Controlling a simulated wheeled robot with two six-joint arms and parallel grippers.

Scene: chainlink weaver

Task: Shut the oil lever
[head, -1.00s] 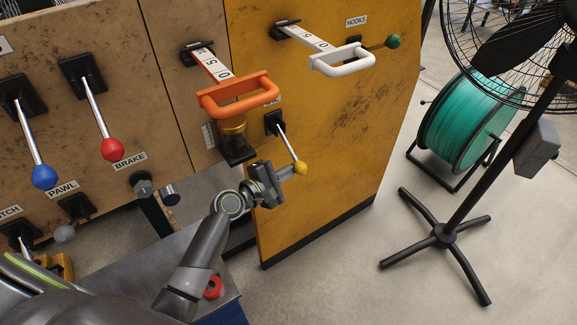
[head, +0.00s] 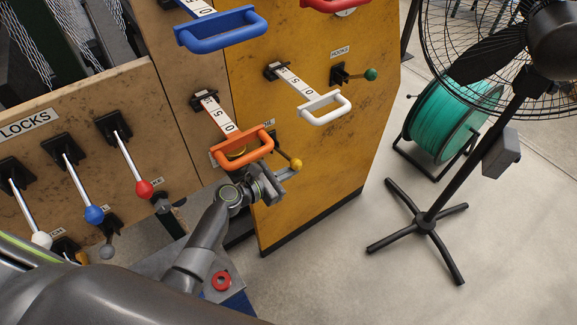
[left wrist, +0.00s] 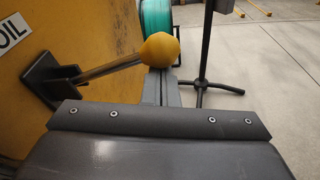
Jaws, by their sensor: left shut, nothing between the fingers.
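The oil lever is a short rod with a yellow knob (head: 296,164) on the yellow panel, below the orange handle. In the left wrist view its knob (left wrist: 160,49) stands out from a black bracket (left wrist: 45,80) beside a partly cut-off OIL label (left wrist: 12,32). My left gripper (head: 287,174) is shut and empty, just below the knob in the head view. In the left wrist view its fingers (left wrist: 160,88) show right below the knob; I cannot tell whether they touch it. The lever's bracket is mostly hidden in the head view. My right gripper is not in view.
An orange handle (head: 243,149) juts out just above my left gripper. A white handle (head: 325,108) and the green-knobbed HOOKS lever (head: 370,74) are higher right. Red (head: 144,189) and blue (head: 94,214) knobbed levers stand left. A fan stand (head: 426,222) is right, with open floor between.

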